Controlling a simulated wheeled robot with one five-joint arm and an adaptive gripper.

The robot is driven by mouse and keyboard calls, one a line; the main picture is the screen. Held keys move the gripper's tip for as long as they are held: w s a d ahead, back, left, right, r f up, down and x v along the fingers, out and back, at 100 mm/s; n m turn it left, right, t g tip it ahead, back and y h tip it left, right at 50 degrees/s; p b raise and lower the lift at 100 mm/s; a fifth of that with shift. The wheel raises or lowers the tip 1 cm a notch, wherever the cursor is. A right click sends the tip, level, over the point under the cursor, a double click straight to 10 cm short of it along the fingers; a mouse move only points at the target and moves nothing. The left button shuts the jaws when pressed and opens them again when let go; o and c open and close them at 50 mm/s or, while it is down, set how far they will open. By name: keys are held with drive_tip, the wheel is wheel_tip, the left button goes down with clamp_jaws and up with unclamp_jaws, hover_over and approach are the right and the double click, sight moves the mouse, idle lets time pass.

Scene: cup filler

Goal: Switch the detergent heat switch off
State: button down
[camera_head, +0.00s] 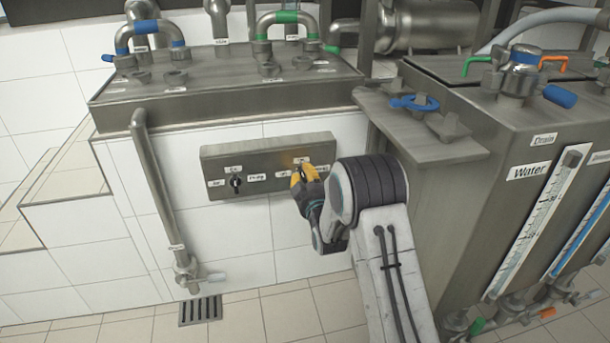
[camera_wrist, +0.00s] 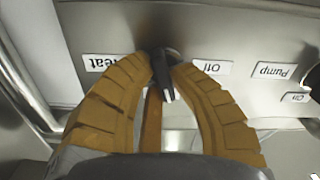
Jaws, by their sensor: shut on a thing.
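The grey switch panel (camera_head: 220,158) is on the white tiled wall. My gripper (camera_head: 300,184) is at its right half and covers the right switch in the head view. In the wrist view, the black switch handle (camera_wrist: 163,75) stands between the tips of my gripper (camera_wrist: 160,68). The yellow-brown fingers are closed on it from both sides. A label ending in "eat" (camera_wrist: 106,63) is left of the handle and an "Off" label (camera_wrist: 212,67) is right of it, both upside down. The handle's lower end has a pale tip; its exact setting is hard to tell.
A second black switch (camera_head: 236,183) is on the panel's left half, with labels around it. A vertical pipe (camera_head: 155,195) stands left of the panel. A metal tank (camera_head: 470,220) with gauges stands close on the right. The tiled floor in front is clear around a drain grate (camera_head: 200,310).

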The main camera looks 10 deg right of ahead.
drive_tip(key=n, duration=0.4)
drive_tip(key=shift+a+r, duration=0.1)
drive_tip(key=shift+a, duration=0.1)
drive_tip(key=n, duration=0.3)
drive_tip(key=shift+n, duration=0.3)
drive_tip(key=n, duration=0.3)
drive_tip(key=shift+a+n, duration=0.15)
drive_tip(key=shift+n, duration=1.75)
drive_tip(key=c, duration=1.1)
unclamp_jaws()
drive_tip(key=shift+f, duration=0.2)
